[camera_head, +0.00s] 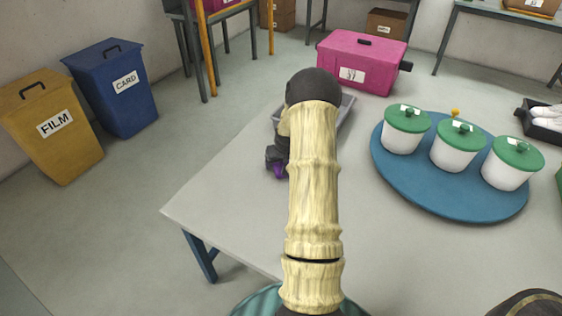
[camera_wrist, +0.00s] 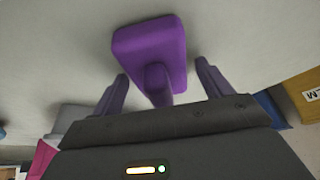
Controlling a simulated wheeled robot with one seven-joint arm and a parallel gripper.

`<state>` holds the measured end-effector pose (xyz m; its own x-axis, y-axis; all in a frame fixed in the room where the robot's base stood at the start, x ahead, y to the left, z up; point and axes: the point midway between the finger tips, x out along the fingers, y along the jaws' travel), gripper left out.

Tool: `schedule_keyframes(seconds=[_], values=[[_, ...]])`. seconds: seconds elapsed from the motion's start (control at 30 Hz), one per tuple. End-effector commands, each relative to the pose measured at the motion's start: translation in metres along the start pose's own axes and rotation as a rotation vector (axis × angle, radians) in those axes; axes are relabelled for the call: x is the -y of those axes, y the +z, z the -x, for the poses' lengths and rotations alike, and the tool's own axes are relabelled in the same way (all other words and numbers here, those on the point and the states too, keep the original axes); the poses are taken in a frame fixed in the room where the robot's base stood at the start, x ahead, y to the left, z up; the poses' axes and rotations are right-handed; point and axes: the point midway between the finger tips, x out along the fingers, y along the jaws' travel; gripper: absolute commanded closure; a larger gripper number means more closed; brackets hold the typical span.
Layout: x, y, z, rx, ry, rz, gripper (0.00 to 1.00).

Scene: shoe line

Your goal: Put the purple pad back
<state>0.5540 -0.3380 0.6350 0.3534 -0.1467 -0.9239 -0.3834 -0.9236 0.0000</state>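The purple pad (camera_wrist: 150,45) is a block with rounded corners and a stubby purple handle (camera_wrist: 157,82), seen close up in the wrist view. My gripper (camera_wrist: 160,88) has its two fingers on either side of the handle, with a visible gap on both sides. It is open and does not grip the pad. In the head view my gripper (camera_head: 275,160) is over the left part of the table, mostly hidden by my arm. A small bit of purple (camera_head: 278,171) shows there. Whether the pad touches the table is unclear.
A grey tray (camera_head: 346,108) is partly hidden behind my arm on the grey table (camera_head: 225,185). A pink case (camera_head: 385,55) stands at the back. A blue round tray (camera_head: 415,190) with white, green-lidded pots is at right. The table's front left is clear.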

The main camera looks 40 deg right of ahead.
Motion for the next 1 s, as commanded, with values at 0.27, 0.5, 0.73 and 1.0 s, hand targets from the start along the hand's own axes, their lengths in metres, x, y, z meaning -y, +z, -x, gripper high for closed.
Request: schedule_keyframes(seconds=[0.27, 0.5, 0.73, 1.0], values=[[0.000, -0.001, 0.001, 0.000, 0.000, 0.000, 0.22], [0.000, -0.003, 0.025, -0.002, 0.001, 0.000, 0.22], [-0.001, -0.002, 0.070, -0.002, 0.001, -0.001, 0.22], [-0.001, -0.002, 0.115, -0.002, 0.001, -0.001, 0.22]])
